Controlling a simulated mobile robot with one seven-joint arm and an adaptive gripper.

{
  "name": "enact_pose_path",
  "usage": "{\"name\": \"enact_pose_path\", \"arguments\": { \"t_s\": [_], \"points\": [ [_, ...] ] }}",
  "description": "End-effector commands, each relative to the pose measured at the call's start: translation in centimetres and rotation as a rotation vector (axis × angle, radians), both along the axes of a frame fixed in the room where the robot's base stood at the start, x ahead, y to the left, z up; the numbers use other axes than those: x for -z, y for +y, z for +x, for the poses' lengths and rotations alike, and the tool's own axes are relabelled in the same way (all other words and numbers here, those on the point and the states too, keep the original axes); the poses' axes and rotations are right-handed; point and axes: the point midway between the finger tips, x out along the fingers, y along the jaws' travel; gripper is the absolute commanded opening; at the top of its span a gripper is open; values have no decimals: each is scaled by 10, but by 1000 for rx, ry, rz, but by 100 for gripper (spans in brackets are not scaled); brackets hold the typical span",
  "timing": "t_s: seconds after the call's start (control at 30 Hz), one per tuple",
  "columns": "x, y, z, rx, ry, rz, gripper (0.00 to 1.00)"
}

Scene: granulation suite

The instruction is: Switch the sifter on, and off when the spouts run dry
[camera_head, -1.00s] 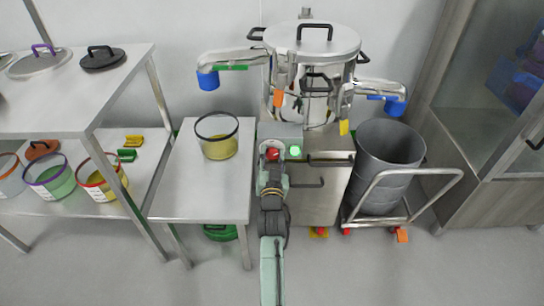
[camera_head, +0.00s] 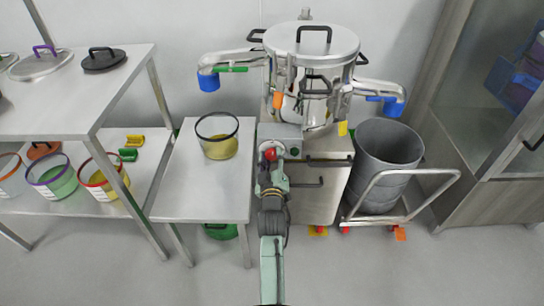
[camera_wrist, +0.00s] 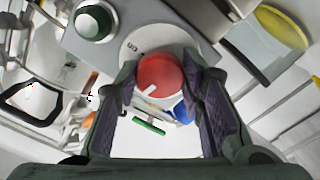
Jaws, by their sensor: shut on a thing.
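The steel sifter (camera_head: 312,45) stands at the back. Its left spout's blue end (camera_head: 208,82) is above a clear tub (camera_head: 217,136) with yellow contents; its right spout's blue end (camera_head: 393,108) is above a grey bin (camera_head: 387,165). I see no flow at either spout. The sifter's control box (camera_head: 292,132) has a red knob (camera_head: 270,154) and a lamp (camera_head: 294,150), which is dark. In the wrist view, my gripper (camera_wrist: 158,88) is shut on the red knob (camera_wrist: 158,70), a finger each side. Its white mark points down-left. The unlit lamp (camera_wrist: 94,22) is at upper left.
The tub stands on a small steel table (camera_head: 190,185). A shelf rack (camera_head: 60,115) with lids and several colour-rimmed tubs is at left. A wheeled trolley (camera_head: 405,190) carries the bin, and a glass-door cabinet (camera_head: 500,130) stands at right. The floor in front is clear.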

Motion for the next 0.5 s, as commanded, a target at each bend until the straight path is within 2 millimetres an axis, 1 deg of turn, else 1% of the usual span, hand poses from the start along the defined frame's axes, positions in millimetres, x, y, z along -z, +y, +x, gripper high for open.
{"name": "enact_pose_path", "arguments": {
  "t_s": [0.2, 0.5],
  "points": [
    [0, 0, 0, 1, 1, -96, 8],
    [0, 0, 0, 0, 0, -145, 8]
  ]
}}
